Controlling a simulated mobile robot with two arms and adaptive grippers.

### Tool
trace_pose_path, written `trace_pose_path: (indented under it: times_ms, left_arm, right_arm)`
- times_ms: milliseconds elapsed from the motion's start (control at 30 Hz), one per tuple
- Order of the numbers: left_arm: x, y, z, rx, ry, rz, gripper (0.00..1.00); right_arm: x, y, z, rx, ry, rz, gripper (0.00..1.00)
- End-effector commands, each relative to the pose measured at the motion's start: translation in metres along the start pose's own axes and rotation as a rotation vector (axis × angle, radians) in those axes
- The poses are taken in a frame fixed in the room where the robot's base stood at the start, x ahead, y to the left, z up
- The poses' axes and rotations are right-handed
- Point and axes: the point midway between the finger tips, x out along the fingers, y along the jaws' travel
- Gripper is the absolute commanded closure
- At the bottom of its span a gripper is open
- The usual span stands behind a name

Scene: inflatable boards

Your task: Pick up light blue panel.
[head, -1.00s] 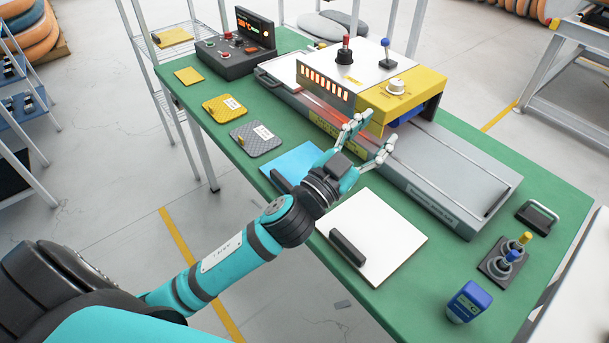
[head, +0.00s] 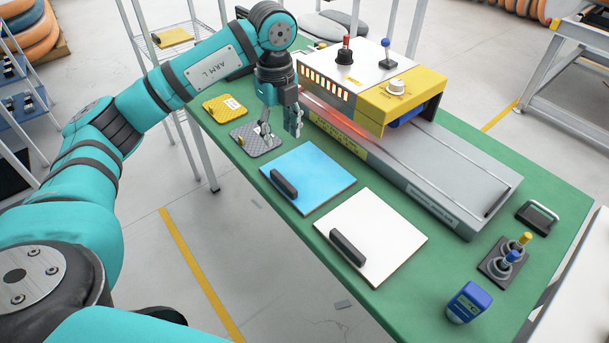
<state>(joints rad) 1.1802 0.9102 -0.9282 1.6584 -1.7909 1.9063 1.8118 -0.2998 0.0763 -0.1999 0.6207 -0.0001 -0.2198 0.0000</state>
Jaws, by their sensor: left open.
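The light blue panel (head: 316,176) lies flat on the green table, with a dark block handle (head: 284,184) along its left edge. My left gripper (head: 281,138) points down with its fingers apart and empty. In the picture it is just above and left of the panel's far corner, over or near the right part of a grey textured sample (head: 250,146). Its exact height above the table is hard to tell. My right gripper is not in view.
A white panel (head: 385,235) with a dark handle lies in front of the blue one. A machine with a yellow housing (head: 400,98) and grey bed (head: 450,178) stands behind. A blue bottle (head: 468,303) and control levers (head: 505,258) sit at right.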

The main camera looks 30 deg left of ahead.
Motion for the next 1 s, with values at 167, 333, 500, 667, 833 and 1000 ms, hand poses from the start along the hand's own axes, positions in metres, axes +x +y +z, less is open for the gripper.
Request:
trace_pose_path:
  times_ms: [167, 333, 500, 667, 833, 1000]
  left_arm:
    - [0.031, 0.003, 0.001, -0.005, -0.002, 0.012, 0.56]
    - [0.068, 0.003, 0.001, -0.003, 0.000, 0.011, 0.56]
    - [0.100, 0.002, 0.001, -0.002, 0.000, 0.008, 0.56]
    - [0.116, 0.001, 0.001, -0.001, 0.000, 0.006, 0.56]
    - [0.127, 0.000, 0.003, -0.001, 0.000, 0.007, 0.56]
    - [0.154, -0.002, 0.007, 0.000, 0.001, 0.007, 0.56]
  right_arm:
    - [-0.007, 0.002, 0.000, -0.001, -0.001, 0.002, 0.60]
    - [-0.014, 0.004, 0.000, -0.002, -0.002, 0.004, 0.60]
    - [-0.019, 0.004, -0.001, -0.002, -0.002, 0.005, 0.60]
    - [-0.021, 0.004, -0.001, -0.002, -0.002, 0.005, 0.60]
    - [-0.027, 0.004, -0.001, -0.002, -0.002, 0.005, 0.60]
    - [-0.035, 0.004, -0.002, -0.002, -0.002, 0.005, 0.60]
